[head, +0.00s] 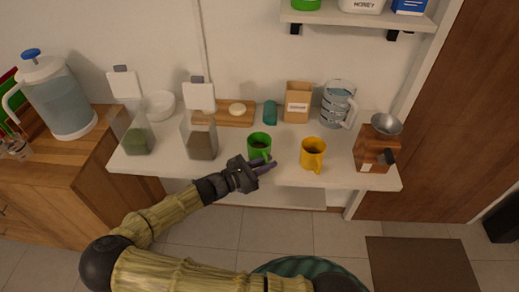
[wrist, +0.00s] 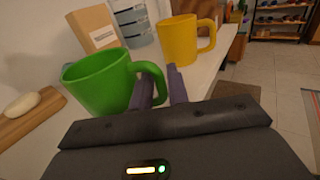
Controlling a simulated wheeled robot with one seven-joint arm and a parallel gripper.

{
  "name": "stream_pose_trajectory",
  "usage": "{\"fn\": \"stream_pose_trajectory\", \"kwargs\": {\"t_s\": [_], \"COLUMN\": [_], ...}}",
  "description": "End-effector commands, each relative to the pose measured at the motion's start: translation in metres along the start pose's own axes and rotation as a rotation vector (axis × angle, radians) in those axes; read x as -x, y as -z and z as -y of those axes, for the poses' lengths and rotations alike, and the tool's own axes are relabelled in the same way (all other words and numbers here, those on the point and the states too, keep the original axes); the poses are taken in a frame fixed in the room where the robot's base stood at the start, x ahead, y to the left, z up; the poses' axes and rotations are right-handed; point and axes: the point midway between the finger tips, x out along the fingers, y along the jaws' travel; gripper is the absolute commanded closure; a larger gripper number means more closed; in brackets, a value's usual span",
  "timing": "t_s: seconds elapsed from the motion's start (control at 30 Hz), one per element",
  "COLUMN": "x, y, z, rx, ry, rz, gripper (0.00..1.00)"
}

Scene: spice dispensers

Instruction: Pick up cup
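A green cup (head: 259,146) stands near the front edge of the white shelf table (head: 330,178), and it fills the left of the wrist view (wrist: 98,82). It holds something dark. Its handle (wrist: 158,73) points toward my gripper. A yellow cup (head: 313,150) stands to its right; it also shows farther back in the wrist view (wrist: 177,42). My gripper (head: 266,166) is at the table's front edge by the green cup. In the wrist view its two fingers (wrist: 161,86) are apart, with the green handle showing in the gap. I cannot tell whether they touch it.
Two spice dispensers (head: 138,135) (head: 202,138) stand at left. A wooden board (head: 225,118) with a pale oval item, a cardboard box (head: 297,102), a clear pitcher (head: 338,103) and a wooden grinder (head: 371,148) stand behind or right.

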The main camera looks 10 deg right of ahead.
Motion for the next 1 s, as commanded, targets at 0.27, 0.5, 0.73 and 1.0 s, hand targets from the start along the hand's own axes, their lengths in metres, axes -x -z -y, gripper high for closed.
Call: {"fn": "stream_pose_trajectory", "kwargs": {"t_s": [0.27,0.5,0.73,1.0], "x": [-0.022,-0.021,-0.021,-0.021], "y": [0.0,0.0,0.0,-0.001], "z": [0.0,0.0,0.0,0.0], "rx": [0.0,0.0,0.0,-0.002], "ry": [0.0,0.0,0.0,0.0], "rz": [0.001,0.0,0.0,0.001], "gripper": [0.83,0.83,0.87,1.0]}}
